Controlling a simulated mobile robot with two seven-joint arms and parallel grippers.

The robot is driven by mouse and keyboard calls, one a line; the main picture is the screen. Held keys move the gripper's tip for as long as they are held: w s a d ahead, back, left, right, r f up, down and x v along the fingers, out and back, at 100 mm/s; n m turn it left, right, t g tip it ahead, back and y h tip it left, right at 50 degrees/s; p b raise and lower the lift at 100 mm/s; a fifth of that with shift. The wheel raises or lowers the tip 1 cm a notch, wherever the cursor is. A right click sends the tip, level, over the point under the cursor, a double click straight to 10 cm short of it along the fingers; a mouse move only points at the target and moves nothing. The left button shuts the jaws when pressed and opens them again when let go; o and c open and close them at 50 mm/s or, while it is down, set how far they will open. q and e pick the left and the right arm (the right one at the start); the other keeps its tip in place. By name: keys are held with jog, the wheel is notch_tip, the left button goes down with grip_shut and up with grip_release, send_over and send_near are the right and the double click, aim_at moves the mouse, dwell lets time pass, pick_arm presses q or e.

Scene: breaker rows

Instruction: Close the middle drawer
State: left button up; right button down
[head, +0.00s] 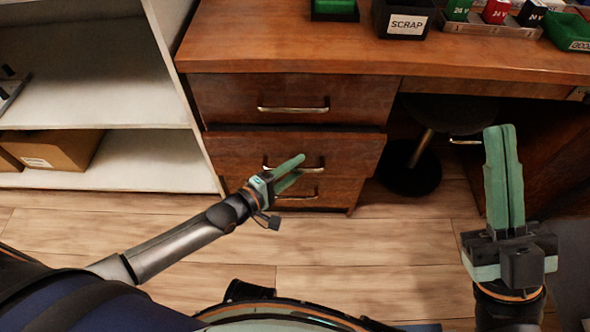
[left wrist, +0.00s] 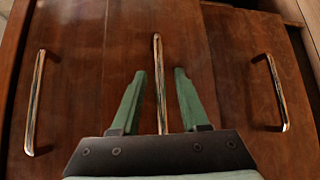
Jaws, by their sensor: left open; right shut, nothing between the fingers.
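The wooden drawer unit has three stacked fronts with metal bar handles. The middle drawer (head: 230,152) appears to stand a little out, its front partly covering the bottom drawer (head: 335,191) from above. My left gripper (head: 302,166) is open in front of the middle drawer, at its handle (head: 318,169). In the left wrist view the middle handle (left wrist: 158,65) lies between the two open fingers (left wrist: 158,85); I cannot tell whether they touch it. My right gripper (head: 500,130) is shut and empty, raised at the right, away from the drawers.
The top drawer (head: 235,97) looks flush under the desk top (head: 270,45). A black bin marked SCRAP (head: 404,22) and other bins stand on the desk. A stool (head: 410,165) is under the desk at right. White shelves (head: 120,95) with a cardboard box (head: 60,150) stand at left.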

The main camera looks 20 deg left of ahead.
pick_arm(q)
grip_shut()
dwell(0.4)
dwell(1.1)
